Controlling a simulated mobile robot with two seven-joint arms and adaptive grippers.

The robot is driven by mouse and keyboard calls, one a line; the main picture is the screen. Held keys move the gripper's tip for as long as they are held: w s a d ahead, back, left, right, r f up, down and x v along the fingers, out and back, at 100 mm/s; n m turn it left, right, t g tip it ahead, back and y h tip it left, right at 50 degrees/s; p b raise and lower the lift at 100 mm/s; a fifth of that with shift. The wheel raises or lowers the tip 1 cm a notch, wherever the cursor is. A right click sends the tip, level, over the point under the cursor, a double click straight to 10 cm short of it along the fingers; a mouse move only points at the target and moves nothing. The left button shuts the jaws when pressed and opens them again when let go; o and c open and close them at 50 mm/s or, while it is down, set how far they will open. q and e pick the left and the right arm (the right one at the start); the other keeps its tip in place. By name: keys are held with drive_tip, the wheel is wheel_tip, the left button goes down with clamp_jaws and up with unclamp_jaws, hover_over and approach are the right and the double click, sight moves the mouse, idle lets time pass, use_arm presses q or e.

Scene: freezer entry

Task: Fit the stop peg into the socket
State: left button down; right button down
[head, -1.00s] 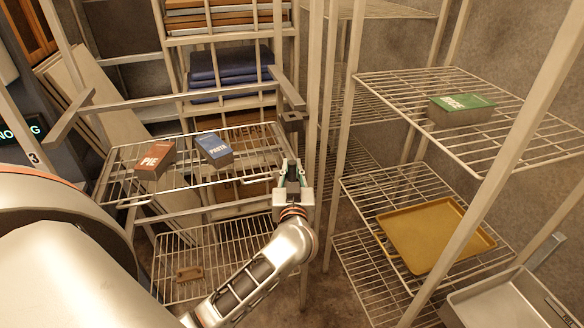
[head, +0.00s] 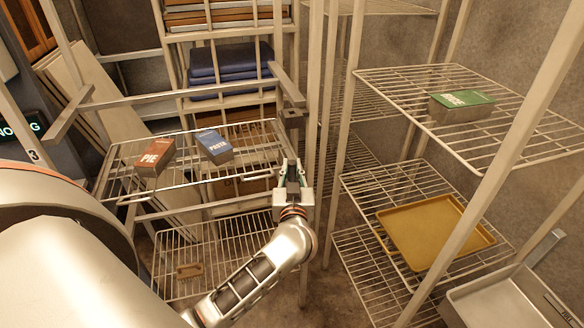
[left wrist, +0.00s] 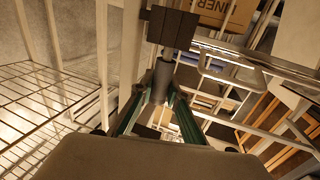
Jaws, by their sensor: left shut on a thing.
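My left gripper (head: 292,180) is upright below the right end of the frame's rail in the head view. In the left wrist view its green-edged fingers (left wrist: 158,112) are shut on a grey cylindrical peg (left wrist: 156,82). The peg points away from the palm, towards a dark block (left wrist: 172,27) that looks like the socket. The same dark block (head: 293,117) sits at the rail end in the head view. The peg's far end appears close to the block; whether it touches or enters it I cannot tell. My right gripper is not in view.
A wire shelf (head: 255,135) left of the gripper carries a PIE box (head: 154,157) and a PASTA box (head: 214,147). A pale post (head: 312,130) stands just right of the gripper. A right rack holds a green-lidded box (head: 461,106) and a yellow tray (head: 430,232).

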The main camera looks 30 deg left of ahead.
use_arm(q)
drive_tip(key=shift+f, duration=0.8)
idle(0.9)
drive_tip(key=c, duration=1.9)
unclamp_jaws()
drive_tip(key=shift+s, duration=0.1)
drive_tip(key=v, duration=1.1)
drive_tip(key=shift+s+d, duration=0.25)
drive_tip(key=shift+d, duration=0.1)
drive_tip(key=shift+r, duration=0.1)
